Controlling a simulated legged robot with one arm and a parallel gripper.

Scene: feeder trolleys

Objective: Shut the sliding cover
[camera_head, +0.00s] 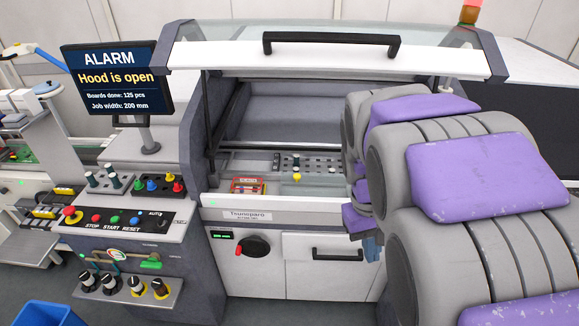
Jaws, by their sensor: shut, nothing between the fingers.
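The sliding cover (330,57) is a clear hood with a white front edge, and it stands raised above the machine's opening. Its black bar handle (331,40) runs along the top of that edge. The machine's inside shows below it. My gripper (373,249) hangs low in front of the machine's right side, below and to the right of the handle and apart from it. My grey and purple arm hides most of it. It is shut and empty.
A screen (116,78) at left reads "Hood is open". Below it is a button panel (123,222). A lower drawer handle (337,254) is near my gripper. A blue bin (45,314) stands at the bottom left. My arm covers the right side.

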